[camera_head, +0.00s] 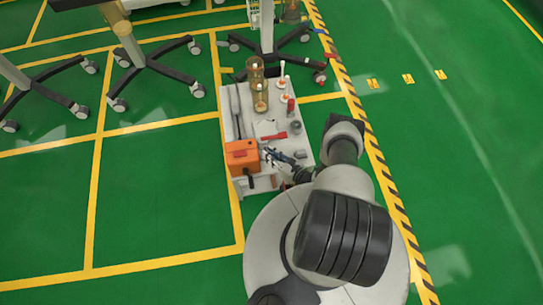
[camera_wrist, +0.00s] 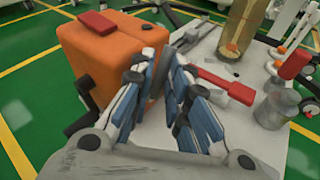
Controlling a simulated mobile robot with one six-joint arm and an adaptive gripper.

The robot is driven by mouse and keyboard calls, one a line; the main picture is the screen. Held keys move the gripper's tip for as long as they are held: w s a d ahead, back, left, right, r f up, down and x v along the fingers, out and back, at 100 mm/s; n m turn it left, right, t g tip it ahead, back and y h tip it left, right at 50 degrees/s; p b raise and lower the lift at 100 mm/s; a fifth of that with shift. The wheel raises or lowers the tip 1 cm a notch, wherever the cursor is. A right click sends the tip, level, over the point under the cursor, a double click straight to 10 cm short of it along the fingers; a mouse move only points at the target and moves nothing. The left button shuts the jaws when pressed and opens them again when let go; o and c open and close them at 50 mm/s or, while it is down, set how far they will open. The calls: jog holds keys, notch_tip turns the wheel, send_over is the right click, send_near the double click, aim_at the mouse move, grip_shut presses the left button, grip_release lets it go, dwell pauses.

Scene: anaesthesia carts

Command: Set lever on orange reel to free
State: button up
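The orange reel (camera_head: 242,157) is a boxy orange housing at the near left corner of the grey cart top. It also fills the upper left of the wrist view (camera_wrist: 115,50). A flat red piece (camera_wrist: 97,24) lies on its top, and a black handle-like part (camera_wrist: 86,95) sticks out from its left side. I cannot tell which part is the lever or how it is set. My gripper (camera_head: 272,156) is just right of the reel.
A red-handled tool (camera_wrist: 226,86) lies right of my fingers. Amber cylinders (camera_head: 260,98), a red cylinder (camera_head: 291,107) and a grey knob-like piece (camera_wrist: 275,105) stand on the cart top (camera_head: 282,85).

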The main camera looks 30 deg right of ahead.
jog(key=o, duration=0.4)
jog(key=shift+s, duration=0.1)
jog(key=shift+c, duration=0.2)
jog(key=shift+s, duration=0.15)
jog(key=v, duration=1.1)
jog(key=shift+s, duration=0.35)
jog(key=shift+d+r, duration=0.1)
